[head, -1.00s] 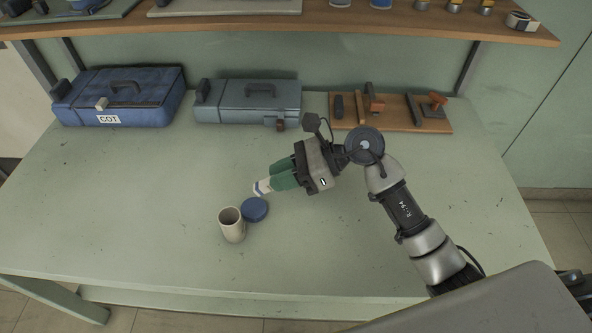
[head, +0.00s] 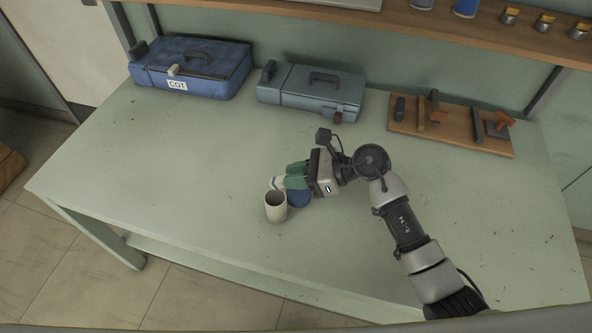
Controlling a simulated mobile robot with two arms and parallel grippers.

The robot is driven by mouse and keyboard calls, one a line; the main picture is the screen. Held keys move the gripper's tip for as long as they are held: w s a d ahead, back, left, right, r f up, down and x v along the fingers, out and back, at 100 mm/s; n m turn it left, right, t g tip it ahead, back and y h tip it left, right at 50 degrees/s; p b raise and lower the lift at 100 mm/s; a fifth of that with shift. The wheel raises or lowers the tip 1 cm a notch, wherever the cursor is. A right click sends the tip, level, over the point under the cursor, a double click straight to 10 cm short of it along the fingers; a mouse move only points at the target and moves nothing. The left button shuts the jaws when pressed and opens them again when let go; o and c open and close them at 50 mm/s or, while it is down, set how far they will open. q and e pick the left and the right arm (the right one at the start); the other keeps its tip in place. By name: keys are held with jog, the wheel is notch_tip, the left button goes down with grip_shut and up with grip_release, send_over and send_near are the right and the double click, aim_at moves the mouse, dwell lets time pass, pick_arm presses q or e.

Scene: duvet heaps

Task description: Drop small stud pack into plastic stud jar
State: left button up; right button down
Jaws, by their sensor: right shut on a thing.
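The jar (head: 276,207) is a small, off-white, open-topped cup shape standing upright on the green table. Its blue lid (head: 299,198) lies on the table just right of it, partly hidden by my gripper. My right gripper (head: 283,182), with green fingers, is shut on the small stud pack (head: 275,183), a white piece with a blue band. The pack shows at the fingertips, near the far rim of the jar. I cannot tell whether it is over the opening or just behind it. My left gripper is not in view.
A blue case (head: 192,68) labelled COT and a grey-blue case (head: 311,92) stand along the back of the table. A wooden tool board (head: 452,135) lies at the back right. A shelf (head: 480,28) hangs above. The table's left and front areas are clear.

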jog(key=shift+f, duration=0.2)
jog(key=c, duration=0.9)
grip_release()
jog(key=shift+c, duration=0.2)
jog(key=b+v, duration=0.2)
jog(key=v, duration=0.9)
jog(key=shift+a, duration=0.1)
